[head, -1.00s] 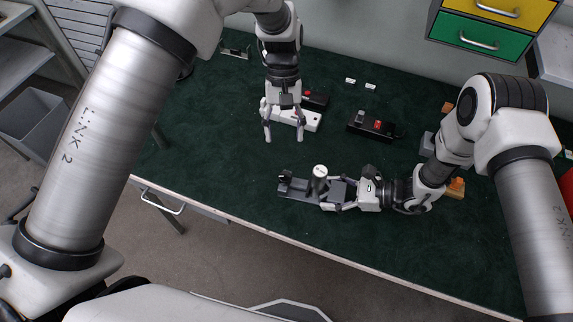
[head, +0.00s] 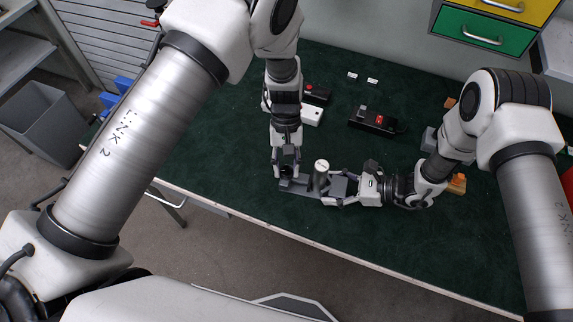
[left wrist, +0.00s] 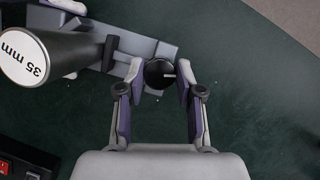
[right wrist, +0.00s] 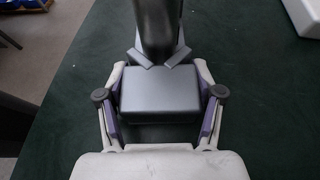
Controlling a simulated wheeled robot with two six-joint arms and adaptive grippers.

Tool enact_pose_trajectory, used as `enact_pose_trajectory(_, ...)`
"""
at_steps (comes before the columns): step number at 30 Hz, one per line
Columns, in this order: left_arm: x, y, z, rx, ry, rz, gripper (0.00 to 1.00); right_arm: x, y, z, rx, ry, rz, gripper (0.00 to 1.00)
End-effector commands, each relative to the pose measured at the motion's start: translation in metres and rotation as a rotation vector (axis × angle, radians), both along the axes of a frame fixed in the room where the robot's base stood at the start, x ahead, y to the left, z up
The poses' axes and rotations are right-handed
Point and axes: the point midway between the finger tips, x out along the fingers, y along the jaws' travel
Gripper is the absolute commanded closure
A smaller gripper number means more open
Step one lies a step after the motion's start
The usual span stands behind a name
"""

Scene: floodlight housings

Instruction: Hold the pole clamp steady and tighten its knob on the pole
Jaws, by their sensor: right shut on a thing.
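The grey pole clamp (head: 298,190) lies along the bench top near its front edge. The dark upright pole (head: 321,178) stands in it, with a "35 mm" label on its top (left wrist: 27,58). My right gripper (head: 334,191) is shut on the clamp's grey block (right wrist: 160,92), one finger on each side in the right wrist view. My left gripper (head: 288,171) points down at the clamp's left end. In the left wrist view its open fingers stand on either side of the round black knob (left wrist: 159,73). Whether they touch the knob is hard to tell.
A black box with a red switch (head: 377,119) and a white box (head: 312,115) lie behind the clamp. Orange pieces (head: 457,184) lie near my right arm. Drawers (head: 467,39) hang at the back right. The green bench between is mostly clear.

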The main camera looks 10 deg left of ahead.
Motion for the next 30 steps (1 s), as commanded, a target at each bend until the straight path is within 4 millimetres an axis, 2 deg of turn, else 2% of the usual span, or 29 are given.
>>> enact_pose_trajectory(1,-0.0001,0.0001,-0.0002,0.0,0.0,0.0,0.94,-0.0001,0.0001,-0.0001,0.0,0.0,0.0,0.73)
enact_pose_trajectory(2,-0.0001,0.0001,-0.0002,0.001,0.0,0.0,1.0,-0.0001,0.0001,-0.0001,0.0,0.0,0.0,0.73)
enact_pose_trajectory(7,-0.0001,-0.0003,-0.0005,0.001,-0.001,-0.026,1.0,-0.0002,0.0001,-0.0001,0.0,0.0,0.0,0.73)
enact_pose_trajectory(12,0.0,-0.0024,-0.0006,0.003,0.0,-0.315,1.0,-0.0002,0.0001,-0.0001,0.0,0.0,0.001,0.73)
enact_pose_trajectory(15,0.0001,-0.0023,-0.0004,0.002,-0.001,-0.412,1.0,-0.0002,0.0001,-0.0001,0.0,0.0,0.001,0.73)
enact_pose_trajectory(22,-0.0001,-0.0019,-0.0005,0.0,0.001,-0.417,1.0,-0.0002,0.0001,-0.0001,0.0,0.0,0.001,0.73)
enact_pose_trajectory(23,-0.0002,-0.0019,-0.0005,0.001,0.001,-0.416,0.59,-0.0002,0.0001,-0.0002,0.0,0.0,0.001,0.73)
enact_pose_trajectory(24,-0.0003,-0.0018,-0.0005,0.001,0.001,-0.416,0.45,-0.0002,0.0001,-0.0002,0.0,0.0,0.001,0.73)
enact_pose_trajectory(25,-0.0001,-0.0019,-0.0005,0.001,0.001,-0.416,0.4,-0.0002,0.0001,-0.0001,0.0,0.0,0.001,0.73)
enact_pose_trajectory(30,0.0,-0.0019,-0.0002,0.0,0.0,-0.415,0.4,-0.0002,0.0001,-0.0001,0.0,0.0,0.001,0.73)
